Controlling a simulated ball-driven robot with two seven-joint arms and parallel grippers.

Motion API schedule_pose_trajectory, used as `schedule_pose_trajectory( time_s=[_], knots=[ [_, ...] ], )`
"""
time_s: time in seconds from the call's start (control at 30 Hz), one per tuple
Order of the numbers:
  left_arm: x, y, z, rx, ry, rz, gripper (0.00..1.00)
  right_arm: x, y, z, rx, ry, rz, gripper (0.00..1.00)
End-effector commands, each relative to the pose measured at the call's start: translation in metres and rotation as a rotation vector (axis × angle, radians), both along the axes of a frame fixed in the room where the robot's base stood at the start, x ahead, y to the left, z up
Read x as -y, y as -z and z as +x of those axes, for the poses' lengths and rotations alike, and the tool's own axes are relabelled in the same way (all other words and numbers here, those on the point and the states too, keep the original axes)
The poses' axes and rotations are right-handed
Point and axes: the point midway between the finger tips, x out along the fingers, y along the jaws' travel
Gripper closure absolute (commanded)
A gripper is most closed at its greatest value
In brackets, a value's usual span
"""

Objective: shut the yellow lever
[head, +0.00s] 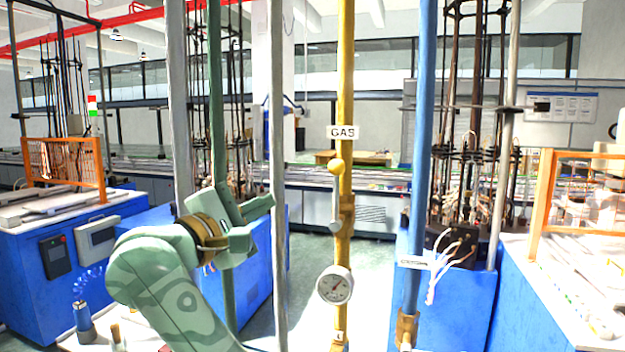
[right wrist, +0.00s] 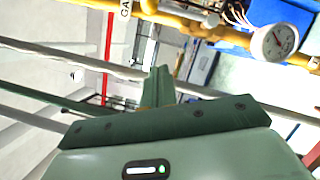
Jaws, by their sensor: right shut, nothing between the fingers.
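The yellow lever (head: 335,195) has a round yellow knob on top. It stands upright along the yellow gas pipe (head: 345,90), below the white GAS label and above a round dial gauge. In the right wrist view the lever (right wrist: 182,14) lies along the pipe near the top edge. My right gripper (head: 268,203) is shut and empty, left of the lever and apart from it, its tips near a thin grey pipe. In the right wrist view its fingers (right wrist: 158,84) point towards the pipes. My left gripper is not in view.
The grey pipe (head: 278,120) stands between my right gripper and the lever in the picture. The dial gauge (head: 334,285) sits low on the yellow pipe. A blue pipe (head: 420,150) stands to the right. Blue machine benches (head: 60,265) flank the aisle.

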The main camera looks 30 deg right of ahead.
Motion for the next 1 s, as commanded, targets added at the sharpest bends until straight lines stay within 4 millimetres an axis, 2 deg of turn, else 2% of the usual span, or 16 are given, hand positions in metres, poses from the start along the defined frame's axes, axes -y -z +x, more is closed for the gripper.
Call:
schedule_pose_trajectory(
  time_s=[0.13,0.23,0.6,0.8,1.0],
  knots=[
    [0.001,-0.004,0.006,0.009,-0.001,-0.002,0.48,0.007,-0.002,0.003,-0.001,0.002,-0.002,1.0],
    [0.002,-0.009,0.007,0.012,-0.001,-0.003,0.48,0.02,-0.006,0.008,-0.001,0.003,-0.004,1.0],
    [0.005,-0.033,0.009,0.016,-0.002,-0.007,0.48,0.091,-0.018,0.039,-0.002,0.005,-0.006,1.0],
    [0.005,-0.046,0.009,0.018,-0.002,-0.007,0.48,0.106,-0.029,0.02,-0.001,0.002,-0.002,1.0],
    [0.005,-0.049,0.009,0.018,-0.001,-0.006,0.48,0.111,-0.032,0.012,-0.002,0.001,-0.002,1.0]
  ],
)
